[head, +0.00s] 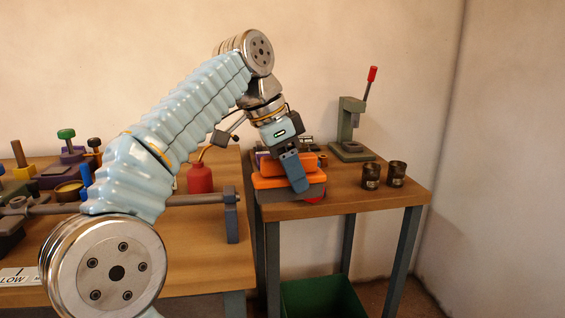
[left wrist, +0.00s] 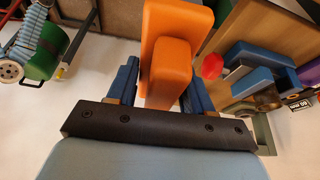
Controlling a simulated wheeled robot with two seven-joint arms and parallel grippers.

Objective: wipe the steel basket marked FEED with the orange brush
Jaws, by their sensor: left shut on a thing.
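My left gripper (head: 295,178) is over the left part of the small right-hand table, its blue fingers pointing down. It is shut on an orange block-shaped thing, which I take for the orange brush (left wrist: 170,75); the block sits between both fingers in the left wrist view (left wrist: 162,88). A wider orange and grey piece (head: 283,183) lies directly below; I cannot tell if the two touch. Two small dark metallic cups, a left one (head: 371,177) and a right one (head: 396,174), stand at the table's right; they may be steel baskets, but their labels are too small to read.
A grey press with a red-tipped lever (head: 352,130) stands at the table's back. A red bottle (head: 200,178) and a horizontal bar (head: 195,199) are on the left bench. A green bin (head: 322,297) is under the table. The table's front middle is clear.

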